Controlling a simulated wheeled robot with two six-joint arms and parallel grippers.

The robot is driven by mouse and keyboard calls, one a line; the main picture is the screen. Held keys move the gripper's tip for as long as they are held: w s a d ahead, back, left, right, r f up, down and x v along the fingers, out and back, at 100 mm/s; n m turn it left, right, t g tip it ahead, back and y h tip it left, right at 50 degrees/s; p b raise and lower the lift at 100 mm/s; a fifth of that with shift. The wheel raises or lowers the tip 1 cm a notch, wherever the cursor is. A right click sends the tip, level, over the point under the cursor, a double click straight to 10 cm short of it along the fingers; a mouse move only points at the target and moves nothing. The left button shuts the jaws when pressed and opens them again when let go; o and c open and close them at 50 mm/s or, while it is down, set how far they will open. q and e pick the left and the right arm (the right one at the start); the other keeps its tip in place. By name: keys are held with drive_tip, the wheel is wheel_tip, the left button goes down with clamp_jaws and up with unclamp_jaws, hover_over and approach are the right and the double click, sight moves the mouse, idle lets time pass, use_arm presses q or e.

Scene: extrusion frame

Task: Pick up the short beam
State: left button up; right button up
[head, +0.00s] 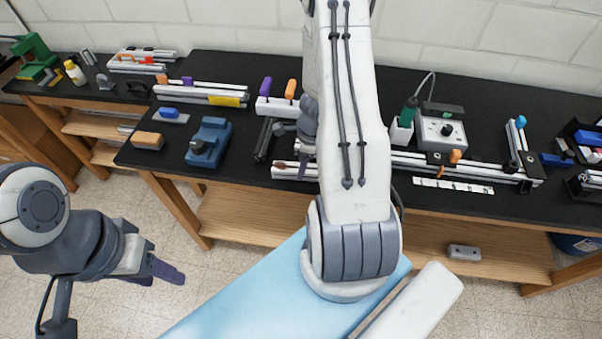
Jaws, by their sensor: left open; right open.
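Light aluminium beams lie on the black bench; I cannot tell for certain which is the short beam. One pale beam end (284,171) with a red mark shows left of my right arm, and the arm hides what lies behind it. My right gripper (302,160) points down close above that beam end, partly hidden by my arm link; it is open, and contact cannot be told. My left gripper (160,274) is open and empty, over the floor in front of the bench.
A blue vise-like block (208,142) and an orange-topped block (148,140) stand left. A holder with purple and orange handles (278,105) is behind the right gripper. Right are a control box (441,132) and a framed beam assembly (480,170). A grey part (464,252) lies on the lower shelf.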

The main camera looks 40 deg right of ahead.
wheel_tip(320, 180, down, 2)
drive_tip(key=shift+w+a+f+b, duration=0.15)
drive_tip(key=shift+f+b, duration=0.05)
drive_tip(key=shift+b, duration=0.2)
clamp_jaws()
drive_tip(key=shift+r, duration=0.1)
